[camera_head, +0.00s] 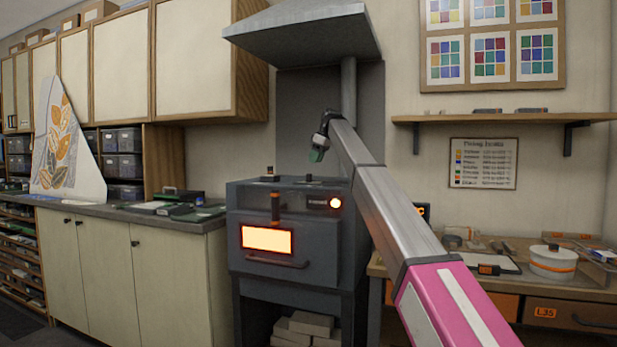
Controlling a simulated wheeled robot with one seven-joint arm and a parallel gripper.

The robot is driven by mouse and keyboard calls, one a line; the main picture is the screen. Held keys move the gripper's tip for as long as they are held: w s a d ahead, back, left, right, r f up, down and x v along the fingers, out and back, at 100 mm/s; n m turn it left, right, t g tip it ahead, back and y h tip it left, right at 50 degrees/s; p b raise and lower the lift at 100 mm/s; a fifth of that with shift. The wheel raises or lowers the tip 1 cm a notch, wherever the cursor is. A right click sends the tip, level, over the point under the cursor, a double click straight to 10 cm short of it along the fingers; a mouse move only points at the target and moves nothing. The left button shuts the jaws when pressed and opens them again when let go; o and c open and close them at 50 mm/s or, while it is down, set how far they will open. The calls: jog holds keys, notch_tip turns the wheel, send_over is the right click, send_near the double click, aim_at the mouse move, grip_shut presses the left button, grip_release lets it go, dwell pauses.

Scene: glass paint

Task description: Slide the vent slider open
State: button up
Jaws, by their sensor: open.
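The dark grey kiln (235,222) stands at the centre of the head view with a glowing orange window (266,239). An upright dark knob or lever (276,207) with an orange band shows on its upper front; it may be the vent slider, but I cannot tell for sure, nor how far it is slid. My gripper (316,155) is open and small in the view. It hangs in the air above the kiln top, apart from the lever, pointing downward. Nothing shows between its fingers.
A metal hood (305,32) hangs above the kiln, with a flue pipe (349,90) behind my arm. A counter (120,207) with tools stands to the left. A workbench (560,283) with a white pot (553,264) stands to the right. Air in front of the kiln looks clear.

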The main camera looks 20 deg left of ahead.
aim_at(309, 175)
jog(key=x, duration=0.8)
